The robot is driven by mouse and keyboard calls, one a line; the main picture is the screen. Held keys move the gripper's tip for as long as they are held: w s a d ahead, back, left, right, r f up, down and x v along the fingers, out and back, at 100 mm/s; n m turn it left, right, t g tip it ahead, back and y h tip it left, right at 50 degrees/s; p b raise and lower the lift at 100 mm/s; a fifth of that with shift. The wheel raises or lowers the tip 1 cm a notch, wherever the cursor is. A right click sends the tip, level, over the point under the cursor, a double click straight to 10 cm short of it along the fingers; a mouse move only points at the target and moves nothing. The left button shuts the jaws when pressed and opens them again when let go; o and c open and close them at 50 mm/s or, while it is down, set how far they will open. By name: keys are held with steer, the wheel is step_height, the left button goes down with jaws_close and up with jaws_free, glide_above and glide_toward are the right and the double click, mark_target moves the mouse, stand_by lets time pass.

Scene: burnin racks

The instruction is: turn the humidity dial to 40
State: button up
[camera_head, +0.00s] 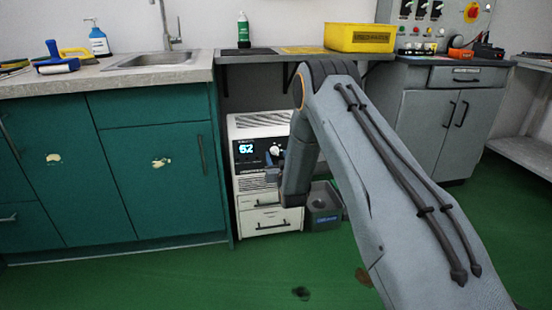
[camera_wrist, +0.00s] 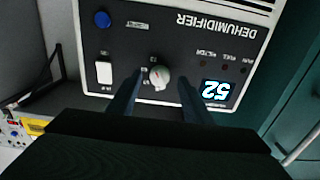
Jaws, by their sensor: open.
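The white dehumidifier (camera_head: 262,125) stands under the counter, with a dark control panel on its front. Its lit display (camera_head: 246,149) reads 52; the display also shows upside down in the wrist view (camera_wrist: 216,90). The humidity dial (camera_wrist: 160,77) is a round pale knob on the panel, and it also shows in the head view (camera_head: 277,150). My gripper (camera_wrist: 160,84) is open, with one dark finger on each side of the dial. Dark gaps show between the fingers and the knob, though contact depth cannot be told. In the head view my arm partly hides the dehumidifier's right side.
A white switch (camera_wrist: 104,73) and a blue button (camera_wrist: 102,19) sit beside the dial on the panel. A grey bin (camera_head: 324,207) stands on the floor right of the dehumidifier. Teal cabinets (camera_head: 160,170) flank it on the left. The green floor in front is mostly clear.

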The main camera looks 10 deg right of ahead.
steer(key=shift+w, duration=0.85)
steer(key=c, duration=1.1)
steer(key=shift+o, duration=0.2)
